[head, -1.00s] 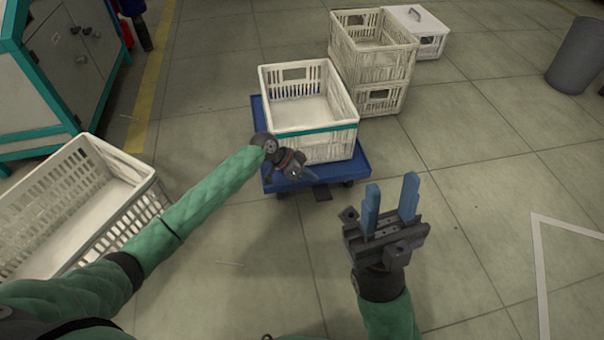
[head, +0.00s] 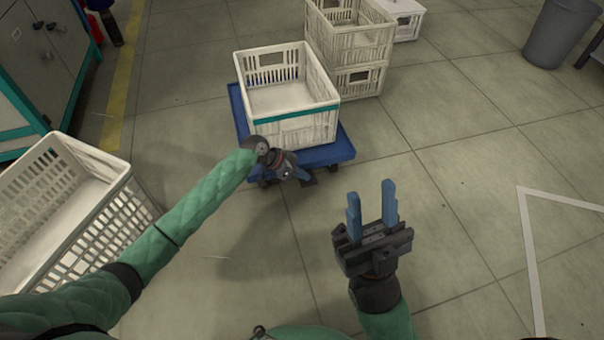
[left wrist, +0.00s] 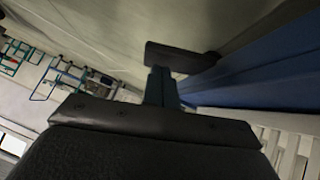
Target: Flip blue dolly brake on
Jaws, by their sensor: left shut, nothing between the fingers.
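The blue dolly (head: 335,153) stands on the floor and carries a white crate with a teal stripe. Its dark brake pedal (left wrist: 180,57) sticks out beside the blue deck edge (left wrist: 262,68) in the left wrist view. In the head view the pedal is mostly hidden by my left gripper (head: 303,177), which is at the dolly's near edge. My left gripper's blue fingers (left wrist: 162,84) are shut and empty, with their tips close to the pedal; contact cannot be told. My right gripper (head: 371,188) is open and empty, over the floor right of the dolly.
The white crate (head: 290,130) sits on the dolly. Stacked white crates (head: 350,45) stand behind it. Another large white crate (head: 105,165) is at the left, near a grey and teal cabinet (head: 50,50). A grey bin (head: 560,30) stands far right. The floor on the right is clear.

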